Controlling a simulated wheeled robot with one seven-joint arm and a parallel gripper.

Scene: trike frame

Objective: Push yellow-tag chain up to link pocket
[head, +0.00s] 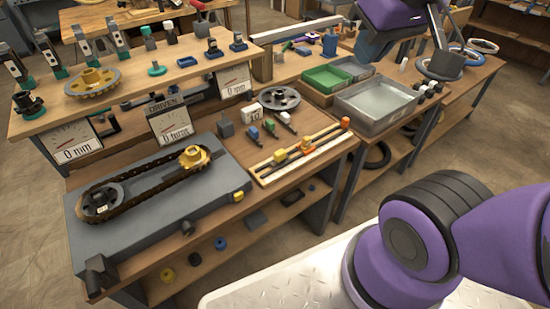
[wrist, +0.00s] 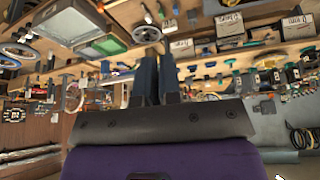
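The wooden fixture board (head: 262,170) lies on the right of the near bench in the head view. It carries pale rails, a yellow tag block (head: 280,155) toward its left end and orange blocks (head: 308,143) further right. The chain links and the link pocket are too small to make out. My gripper (wrist: 158,62) shows in the wrist view with its two dark fingers side by side, looking shut, with nothing seen between them. It is in the air, apart from the board.
A dark chain (head: 150,185) loops around two sprockets on a grey plate (head: 205,208) left of the board. Small blocks and a grey wheel (head: 279,98) stand behind the board. A green tray (head: 326,78) and a grey bin (head: 376,103) stand to the right.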

